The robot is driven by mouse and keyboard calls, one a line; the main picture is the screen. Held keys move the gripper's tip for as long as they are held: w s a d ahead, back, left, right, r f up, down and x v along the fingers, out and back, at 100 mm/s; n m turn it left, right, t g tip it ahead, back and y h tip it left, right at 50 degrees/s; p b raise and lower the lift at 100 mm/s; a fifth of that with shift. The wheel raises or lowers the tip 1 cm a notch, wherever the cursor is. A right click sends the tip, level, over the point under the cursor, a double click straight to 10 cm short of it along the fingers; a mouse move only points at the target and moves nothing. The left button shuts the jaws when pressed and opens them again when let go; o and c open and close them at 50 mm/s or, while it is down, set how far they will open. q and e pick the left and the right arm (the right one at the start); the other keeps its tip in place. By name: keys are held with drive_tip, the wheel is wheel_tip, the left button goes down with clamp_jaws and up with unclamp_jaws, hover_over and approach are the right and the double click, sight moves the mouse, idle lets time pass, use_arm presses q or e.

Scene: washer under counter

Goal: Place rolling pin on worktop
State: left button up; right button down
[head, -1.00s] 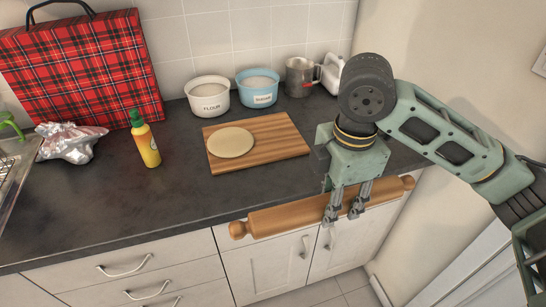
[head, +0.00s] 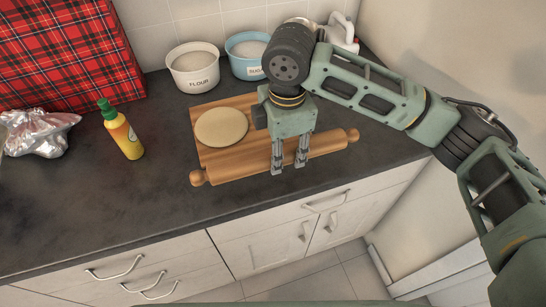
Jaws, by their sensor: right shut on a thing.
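The wooden rolling pin (head: 238,166) lies level over the dark worktop (head: 120,215), along the front edge of the cutting board. My right gripper (head: 289,166) points down and is shut on the rolling pin a little right of its middle. The pin overlaps the board's front edge in the picture. I cannot tell whether it touches the worktop or board or hangs just above. My left gripper is not in view.
A cutting board (head: 203,140) with a round of dough (head: 221,127) lies behind the pin. A flour bowl (head: 194,72) and sugar bowl (head: 245,58) stand behind. A yellow bottle (head: 124,137), foil bundle (head: 36,131) and tartan bag (head: 75,60) are left. The front-left worktop is clear.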

drive_tip(key=shift+w+a+f, duration=0.3)
drive_tip(key=shift+a+f, duration=0.05)
drive_tip(key=shift+a, duration=0.35)
drive_tip(key=shift+a+f, duration=0.3)
drive_tip(key=shift+a, duration=0.1)
drive_tip(key=shift+f+p, duration=0.55)
drive_tip(key=shift+f, duration=1.45)
drive_tip(key=c, duration=1.1)
unclamp_jaws()
drive_tip(key=shift+d+f, duration=0.1)
drive_tip(key=shift+f, duration=0.05)
wheel_tip(320, 180, up, 12)
drive_tip(key=shift+s+r+b, duration=0.15)
drive_tip(key=shift+r+b, duration=0.05)
drive_tip(key=shift+b, duration=0.8)
